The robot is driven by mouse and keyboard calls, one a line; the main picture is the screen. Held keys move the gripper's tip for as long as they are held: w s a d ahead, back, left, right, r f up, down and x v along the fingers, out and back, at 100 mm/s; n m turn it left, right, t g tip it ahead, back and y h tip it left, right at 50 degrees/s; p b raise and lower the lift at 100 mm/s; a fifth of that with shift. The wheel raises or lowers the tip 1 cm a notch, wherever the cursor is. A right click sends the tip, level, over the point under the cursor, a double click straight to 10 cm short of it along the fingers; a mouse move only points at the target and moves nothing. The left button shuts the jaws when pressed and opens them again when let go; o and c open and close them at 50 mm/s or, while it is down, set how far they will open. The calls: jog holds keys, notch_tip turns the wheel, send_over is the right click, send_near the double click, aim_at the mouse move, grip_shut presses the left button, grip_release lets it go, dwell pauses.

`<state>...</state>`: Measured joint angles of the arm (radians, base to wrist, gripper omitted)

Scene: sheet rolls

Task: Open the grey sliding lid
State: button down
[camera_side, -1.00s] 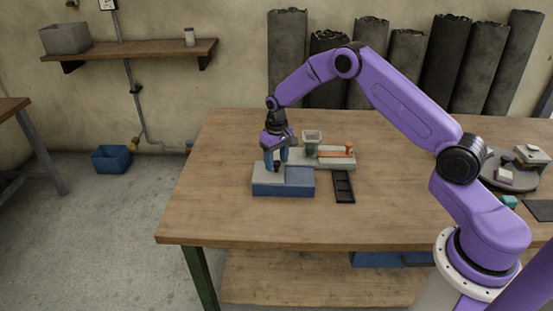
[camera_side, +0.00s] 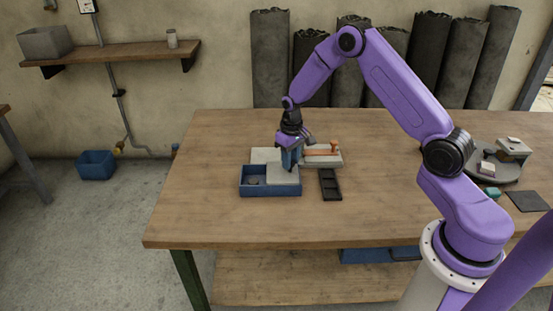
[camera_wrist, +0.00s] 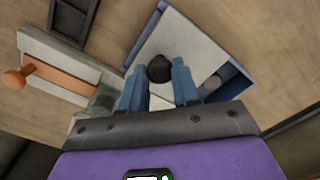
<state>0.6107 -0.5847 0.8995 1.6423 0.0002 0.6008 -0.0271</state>
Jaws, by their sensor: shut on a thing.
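The blue box (camera_side: 270,190) stands on the table with its grey sliding lid (camera_side: 283,175) over the right part. The left part is uncovered, and a dark round thing (camera_side: 253,181) shows inside. In the wrist view the lid (camera_wrist: 180,45) fills the middle, with the box's opening (camera_wrist: 222,84) to its right. My gripper (camera_side: 291,166) is above the lid, pointing down. Its blue fingers are shut on the lid's black knob (camera_wrist: 159,69). The side view hides most of the knob behind the fingers.
A grey block with an orange handle (camera_side: 333,147) stands behind the box. A black compartment tray (camera_side: 330,186) lies to the right. A round grey platform (camera_side: 481,174) with small blocks is at the far right. The table's front left is clear.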

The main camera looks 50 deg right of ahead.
jog(key=shift+s+d, duration=0.3)
jog(key=shift+d, duration=0.05)
jog(key=c, duration=0.8)
grip_release()
jog(key=shift+r, duration=0.1)
notch_tip(320, 180, up, 17)
jog(key=shift+r, duration=0.15)
jog(key=shift+a, duration=0.1)
